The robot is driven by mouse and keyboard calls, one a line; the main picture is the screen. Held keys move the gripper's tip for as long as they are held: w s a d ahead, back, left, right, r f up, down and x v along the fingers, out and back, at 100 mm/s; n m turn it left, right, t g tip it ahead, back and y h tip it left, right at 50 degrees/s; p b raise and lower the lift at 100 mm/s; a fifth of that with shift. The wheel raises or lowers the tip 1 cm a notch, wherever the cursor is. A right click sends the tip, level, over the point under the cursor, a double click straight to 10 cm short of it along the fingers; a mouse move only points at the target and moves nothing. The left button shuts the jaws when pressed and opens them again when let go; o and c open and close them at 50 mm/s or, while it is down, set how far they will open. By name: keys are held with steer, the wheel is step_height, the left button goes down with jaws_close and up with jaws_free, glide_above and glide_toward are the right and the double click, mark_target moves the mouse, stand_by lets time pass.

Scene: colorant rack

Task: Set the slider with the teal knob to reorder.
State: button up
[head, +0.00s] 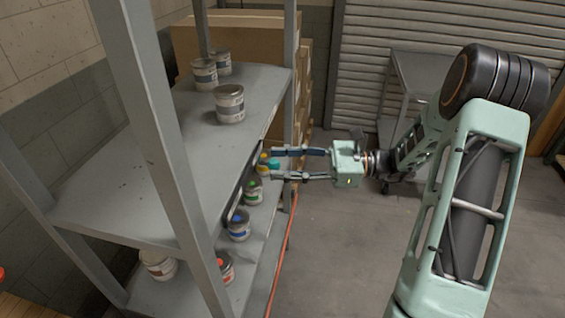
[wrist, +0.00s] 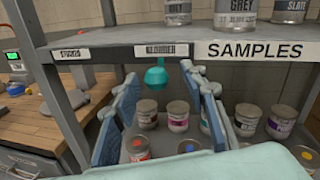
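The teal knob (wrist: 155,76) hangs under the front edge of the shelf, just below the left part of a small label (wrist: 168,50) that seems to read REORDER. A second small label (wrist: 72,54), too blurred to read surely, is farther left. My gripper (wrist: 165,80) is open, its blue fingers on either side of the knob in the picture. I cannot tell whether either finger touches it. In the head view the teal knob (head: 274,165) shows between the fingers of my gripper (head: 276,163). The slider's track is not clearly visible.
A SAMPLES label (wrist: 248,50) is on the shelf edge at right. Several cans stand on the lower shelf beyond the fingers, including a blue-topped can (head: 239,225). A shelf post (wrist: 55,100) stands left of the gripper. An orange cable (head: 281,255) runs down beside the rack.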

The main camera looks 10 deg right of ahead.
steer(key=s+d, duration=0.1)
steer(key=d, duration=1)
steer(key=shift+s+d, duration=0.4)
